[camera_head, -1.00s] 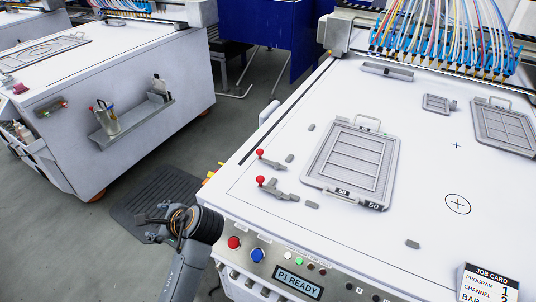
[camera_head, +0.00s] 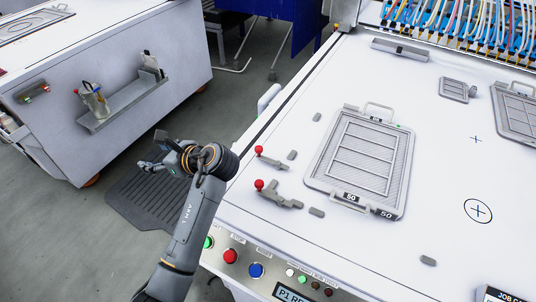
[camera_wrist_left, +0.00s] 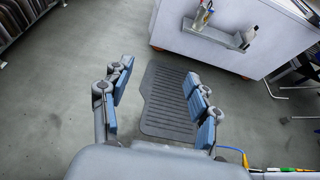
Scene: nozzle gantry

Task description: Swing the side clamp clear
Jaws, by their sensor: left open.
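Two small grey clamps with red knobs sit on the white gantry table: a rear clamp (camera_head: 272,161) and a front clamp (camera_head: 278,195). Both lie left of the framed grey plate (camera_head: 361,160) marked 50, and I cannot tell which is the side clamp. My left gripper (camera_head: 152,154) is open and empty, left of the table edge and over the floor mat, well apart from both clamps. In the left wrist view its spread fingers (camera_wrist_left: 158,76) have only mat and floor between them. My right gripper is not in view.
The table's front panel carries a red button (camera_head: 230,256) and a blue button (camera_head: 256,270). A dark floor mat (camera_head: 140,205) lies between the table and another white machine (camera_head: 150,60) with a side tray (camera_head: 125,112). Small grey stops (camera_head: 317,212) stand near the clamps.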

